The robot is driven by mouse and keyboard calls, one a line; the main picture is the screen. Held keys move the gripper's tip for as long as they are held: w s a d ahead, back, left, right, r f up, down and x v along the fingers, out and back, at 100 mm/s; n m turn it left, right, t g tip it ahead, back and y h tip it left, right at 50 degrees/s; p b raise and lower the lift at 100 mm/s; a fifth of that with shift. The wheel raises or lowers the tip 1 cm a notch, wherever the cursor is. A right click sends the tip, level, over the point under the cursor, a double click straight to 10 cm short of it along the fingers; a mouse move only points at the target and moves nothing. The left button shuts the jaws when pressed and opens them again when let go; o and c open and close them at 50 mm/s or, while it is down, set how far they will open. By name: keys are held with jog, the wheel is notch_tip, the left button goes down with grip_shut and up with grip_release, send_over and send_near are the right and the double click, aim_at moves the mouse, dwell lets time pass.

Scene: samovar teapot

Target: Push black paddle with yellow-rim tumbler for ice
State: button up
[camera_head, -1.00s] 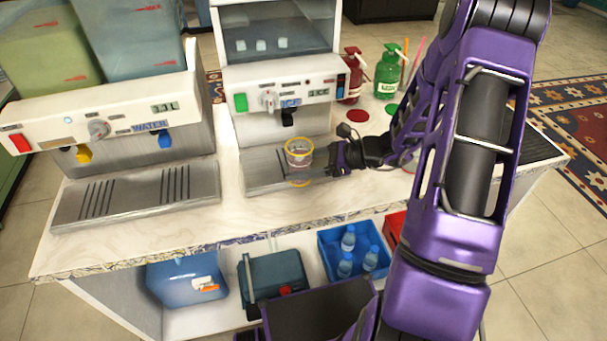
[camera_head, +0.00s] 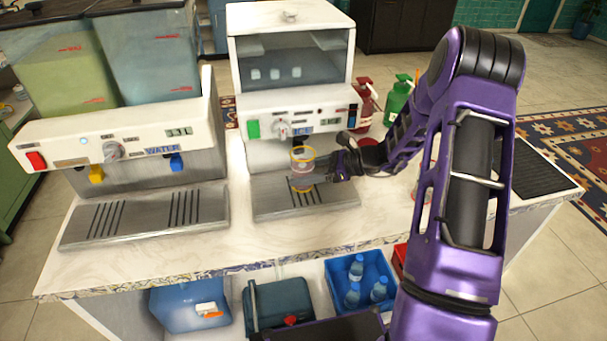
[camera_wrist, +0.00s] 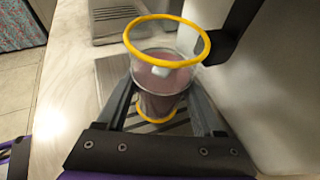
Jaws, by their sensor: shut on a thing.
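The clear tumbler with yellow rims (camera_head: 301,169) is upright in front of the ice dispenser, above its drip tray. My gripper (camera_head: 318,172) is shut on its side from the right. In the wrist view the tumbler (camera_wrist: 168,75) is between the fingers of my gripper (camera_wrist: 162,103), with a small white lump inside. The black paddle (camera_wrist: 228,42) is right beside the tumbler's rim in the wrist view; I cannot tell whether they touch. In the head view the tumbler's top largely hides the paddle.
The ice dispenser (camera_head: 262,110) holds a few white cubes behind its window. A water dispenser (camera_head: 130,150) stands to its left. Red (camera_head: 365,105) and green (camera_head: 397,98) pump bottles stand to the right. The counter front (camera_head: 190,250) is clear.

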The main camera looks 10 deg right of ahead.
jog(key=shift+w, duration=0.15)
jog(key=shift+w, duration=0.85)
jog(key=shift+s, duration=2.55)
jog(key=shift+s+p, duration=0.4)
jog(key=shift+s, duration=4.6)
jog(key=shift+w, duration=0.1)
